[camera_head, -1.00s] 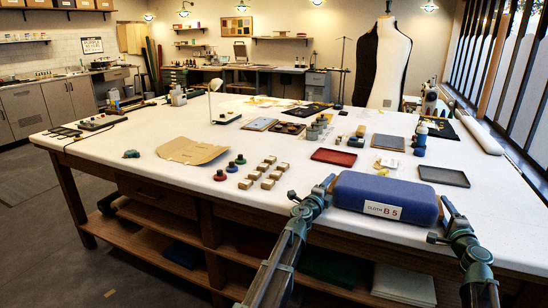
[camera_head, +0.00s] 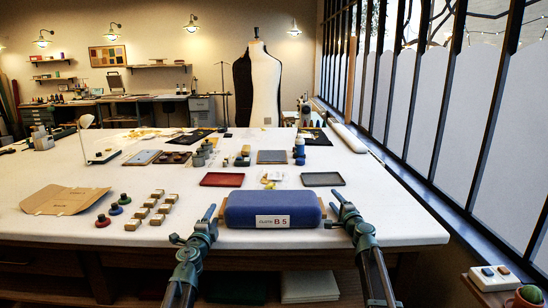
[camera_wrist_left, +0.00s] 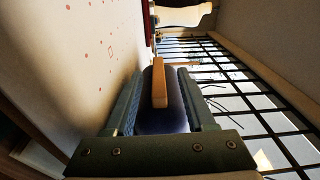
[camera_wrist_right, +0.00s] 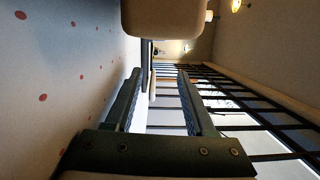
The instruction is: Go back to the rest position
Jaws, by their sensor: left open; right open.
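A blue cloth bolt (camera_head: 272,207) with a white label reading "B 5" lies near the front edge of the white table (camera_head: 400,212). It has pale wooden end pieces. My left gripper (camera_head: 209,212) is open at the bolt's left end. In the left wrist view, a wooden end piece (camera_wrist_left: 159,82) and the blue body (camera_wrist_left: 168,118) show between and beyond the spread fingers; I cannot tell whether they touch. My right gripper (camera_head: 336,203) is open at the bolt's right end. In the right wrist view, a pale wooden piece (camera_wrist_right: 165,18) is above and beyond the empty fingers.
Behind the bolt are a red tray (camera_head: 222,180) and a dark grey tray (camera_head: 323,180). To the left are several wooden blocks (camera_head: 157,207), coloured knobs (camera_head: 103,221) and a brown folder (camera_head: 65,200). A small cactus (camera_head: 530,294) stands at the lower right. The table's right front is clear.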

